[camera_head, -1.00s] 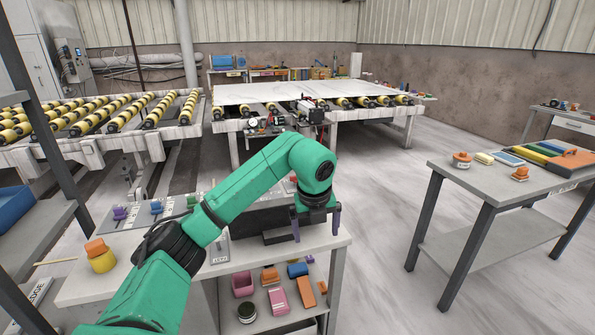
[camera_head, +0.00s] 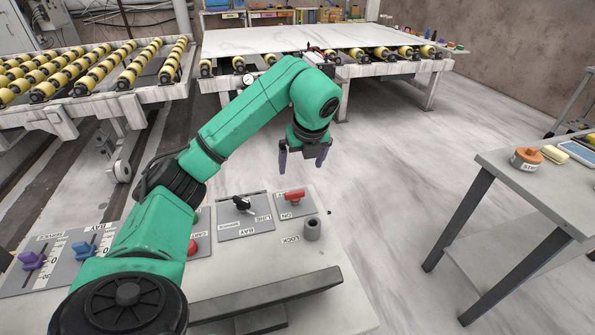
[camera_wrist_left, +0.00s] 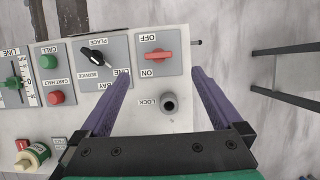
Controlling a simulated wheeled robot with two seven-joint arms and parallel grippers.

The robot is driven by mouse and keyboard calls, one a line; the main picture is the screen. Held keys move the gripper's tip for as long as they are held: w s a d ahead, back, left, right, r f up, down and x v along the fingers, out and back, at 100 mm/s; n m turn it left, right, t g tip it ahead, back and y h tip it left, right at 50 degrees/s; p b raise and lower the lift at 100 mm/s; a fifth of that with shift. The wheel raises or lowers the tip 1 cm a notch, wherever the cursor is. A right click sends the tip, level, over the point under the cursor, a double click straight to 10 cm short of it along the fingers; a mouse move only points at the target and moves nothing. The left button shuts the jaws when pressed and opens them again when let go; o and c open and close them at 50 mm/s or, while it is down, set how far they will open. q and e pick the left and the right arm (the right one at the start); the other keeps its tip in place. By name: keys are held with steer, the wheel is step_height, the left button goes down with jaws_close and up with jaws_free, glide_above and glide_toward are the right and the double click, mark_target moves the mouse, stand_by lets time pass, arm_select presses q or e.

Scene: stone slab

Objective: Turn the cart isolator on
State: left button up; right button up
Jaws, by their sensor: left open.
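The isolator is a red handle (camera_head: 293,196) on a grey plate at the far right end of the control panel. In the left wrist view the red handle (camera_wrist_left: 156,56) lies crosswise between the OFF and ON labels, which read upside down there. My left gripper (camera_head: 303,160) hangs above the panel's right end, with its two purple fingers apart and empty. In the left wrist view the gripper (camera_wrist_left: 151,98) spans the isolator from a distance, apart from it. My right gripper is not in view.
Beside the isolator are a black selector knob (camera_head: 242,204) and a grey LOCK post (camera_head: 312,229). Red (camera_wrist_left: 56,98) and green (camera_wrist_left: 48,62) buttons and sliders lie further along. A side table (camera_head: 530,205) stands at the right, with clear floor between.

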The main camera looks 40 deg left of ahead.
mark_target(295, 192)
arm_select(q)
steer(key=x, duration=0.4)
steer(key=p+x, duration=0.1)
steer(key=x, duration=0.3)
steer(key=s+p+x, duration=0.1)
steer(key=x, duration=0.3)
steer(key=shift+d+f, duration=0.15)
steer(key=shift+f, duration=0.4)
steer(key=shift+c, duration=0.3)
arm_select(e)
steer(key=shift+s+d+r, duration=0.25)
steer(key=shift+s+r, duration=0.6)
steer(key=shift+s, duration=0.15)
